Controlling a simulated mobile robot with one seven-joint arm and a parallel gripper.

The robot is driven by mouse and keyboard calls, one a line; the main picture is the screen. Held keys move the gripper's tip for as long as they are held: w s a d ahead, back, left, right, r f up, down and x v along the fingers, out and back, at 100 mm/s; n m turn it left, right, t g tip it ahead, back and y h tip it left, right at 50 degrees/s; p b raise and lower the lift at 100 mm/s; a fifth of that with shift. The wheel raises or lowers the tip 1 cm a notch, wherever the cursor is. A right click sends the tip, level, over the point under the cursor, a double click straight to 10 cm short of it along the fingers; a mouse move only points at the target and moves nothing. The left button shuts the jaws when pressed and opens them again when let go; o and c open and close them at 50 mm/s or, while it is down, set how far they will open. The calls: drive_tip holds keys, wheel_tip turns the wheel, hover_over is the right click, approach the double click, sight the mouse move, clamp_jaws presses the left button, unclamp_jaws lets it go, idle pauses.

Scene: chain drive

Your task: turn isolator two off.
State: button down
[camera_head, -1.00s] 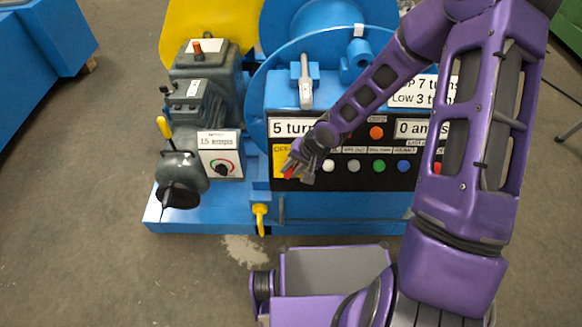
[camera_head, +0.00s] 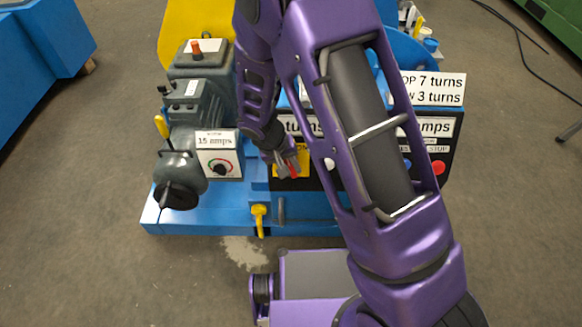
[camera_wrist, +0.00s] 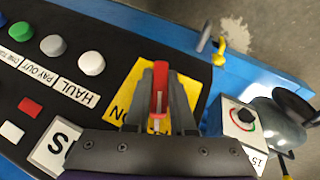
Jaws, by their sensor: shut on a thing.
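A red isolator handle (camera_wrist: 158,90) stands on a yellow plate (camera_wrist: 120,80) at the end of the black panel. The wrist view shows it between the two fingers of my gripper (camera_wrist: 160,92), which is shut on it. In the head view my gripper (camera_head: 288,163) is at the yellow plate (camera_head: 303,160), with a bit of red showing at the jaws. My arm hides much of the panel there.
Push buttons, including a white one (camera_wrist: 91,63), sit beside the plate. A "15 amps" box with a black knob (camera_head: 221,169) stands to the left. A yellow handle (camera_head: 259,215) sticks out below on the blue base. Grey motor units (camera_head: 200,95) stand at the left.

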drive_tip(key=n+t+h, duration=0.1)
drive_tip(key=n+h, duration=0.1)
drive_tip(key=h, duration=0.1)
drive_tip(key=shift+n+h, duration=0.3)
drive_tip(key=shift+h, duration=0.1)
drive_tip(key=shift+d, duration=0.1)
idle(0.4)
drive_tip(key=c, duration=0.8)
unclamp_jaws()
drive_tip(key=shift+o, duration=0.2)
drive_tip(key=p+v, duration=0.2)
drive_tip(key=v, duration=1.5)
drive_tip(key=shift+a, duration=0.25)
drive_tip(key=shift+r, duration=0.1)
